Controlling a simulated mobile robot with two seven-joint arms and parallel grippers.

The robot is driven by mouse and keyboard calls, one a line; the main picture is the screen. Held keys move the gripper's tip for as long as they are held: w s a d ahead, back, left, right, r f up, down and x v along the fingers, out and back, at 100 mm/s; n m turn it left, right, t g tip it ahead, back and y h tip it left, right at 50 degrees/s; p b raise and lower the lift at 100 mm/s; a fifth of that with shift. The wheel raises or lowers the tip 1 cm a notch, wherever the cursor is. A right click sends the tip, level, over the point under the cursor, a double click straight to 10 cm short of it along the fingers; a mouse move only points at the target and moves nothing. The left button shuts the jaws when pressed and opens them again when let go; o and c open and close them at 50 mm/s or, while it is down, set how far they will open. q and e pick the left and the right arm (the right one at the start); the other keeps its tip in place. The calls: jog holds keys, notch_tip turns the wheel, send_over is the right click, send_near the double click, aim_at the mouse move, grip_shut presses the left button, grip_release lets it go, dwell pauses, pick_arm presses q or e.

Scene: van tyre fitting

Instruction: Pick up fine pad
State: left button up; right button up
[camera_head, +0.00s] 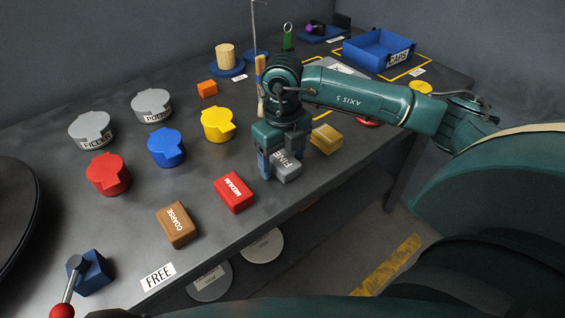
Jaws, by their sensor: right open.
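The fine pad (288,172) is a grey block with the word FINE on it. It lies on the dark table, right of the red medium block. My right gripper (277,168) points down at the fine pad, its fingers open at the pad's left and far sides. The gripper hides part of the pad, and I cannot tell whether the fingers touch it. My left gripper does not show.
The red MEDIUM block (234,193) and brown COARSE block (177,225) lie to the left. A yellow block (326,139) sits close on the right. Red (107,176), blue (166,148) and yellow (217,125) lidded pots stand behind. The table's front edge is near.

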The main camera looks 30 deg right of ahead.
aim_at(282, 159)
jog(key=c, duration=1.1)
jog(key=shift+o, duration=0.2)
jog(key=shift+r, duration=0.1)
notch_tip(282, 159, up, 10)
